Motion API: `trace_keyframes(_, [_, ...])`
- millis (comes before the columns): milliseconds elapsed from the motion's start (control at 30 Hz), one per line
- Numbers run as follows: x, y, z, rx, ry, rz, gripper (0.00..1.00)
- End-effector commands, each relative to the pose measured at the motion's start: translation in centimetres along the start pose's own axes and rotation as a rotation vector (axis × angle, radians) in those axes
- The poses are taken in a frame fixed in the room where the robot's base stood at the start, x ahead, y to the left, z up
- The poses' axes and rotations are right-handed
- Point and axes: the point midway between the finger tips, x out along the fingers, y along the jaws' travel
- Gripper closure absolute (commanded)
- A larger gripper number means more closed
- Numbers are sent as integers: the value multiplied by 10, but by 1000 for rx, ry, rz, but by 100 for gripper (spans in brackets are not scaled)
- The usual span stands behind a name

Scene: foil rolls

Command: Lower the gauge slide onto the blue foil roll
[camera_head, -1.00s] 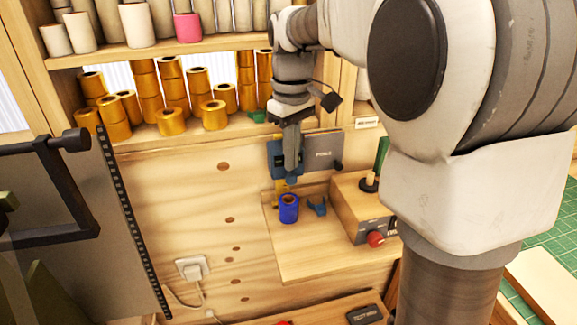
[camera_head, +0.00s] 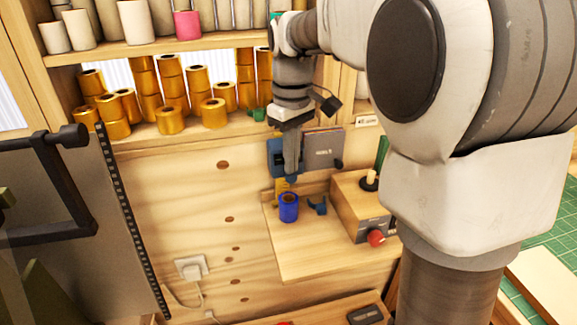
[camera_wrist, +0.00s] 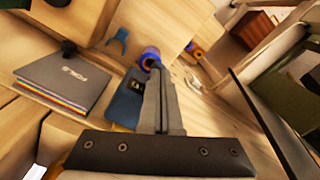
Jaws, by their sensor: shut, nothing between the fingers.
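The blue foil roll (camera_head: 289,207) stands upright on the wooden wall shelf. It also shows beyond my fingertips in the wrist view (camera_wrist: 150,54). The gauge is a blue body (camera_head: 275,153) on the wall panel, with a yellow part (camera_head: 281,187), seemingly its slide, just above and behind the roll. The blue body also shows beside my fingers in the wrist view (camera_wrist: 126,99). My gripper (camera_head: 291,177) points down in front of the gauge, above the roll. It is shut and empty. Whether the fingers touch the slide is hidden.
A blue cradle-like piece (camera_head: 318,206) lies right of the roll. A wooden box (camera_head: 362,205) with a red knob (camera_head: 375,238) stands further right. A grey binder (camera_head: 323,150) is behind my gripper. Gold rolls (camera_head: 214,113) fill the shelf above.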

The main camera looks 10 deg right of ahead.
Motion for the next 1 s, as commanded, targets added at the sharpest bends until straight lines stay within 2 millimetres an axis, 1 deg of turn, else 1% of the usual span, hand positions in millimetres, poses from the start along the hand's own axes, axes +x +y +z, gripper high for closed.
trace_keyframes(533, [15, 0, 0, 0, -1, -1, 100])
trace_keyframes(667, [12, -1, 2, 0, -1, 0, 100])
trace_keyframes(1000, [-2, -12, 22, 0, 1, 0, 100])
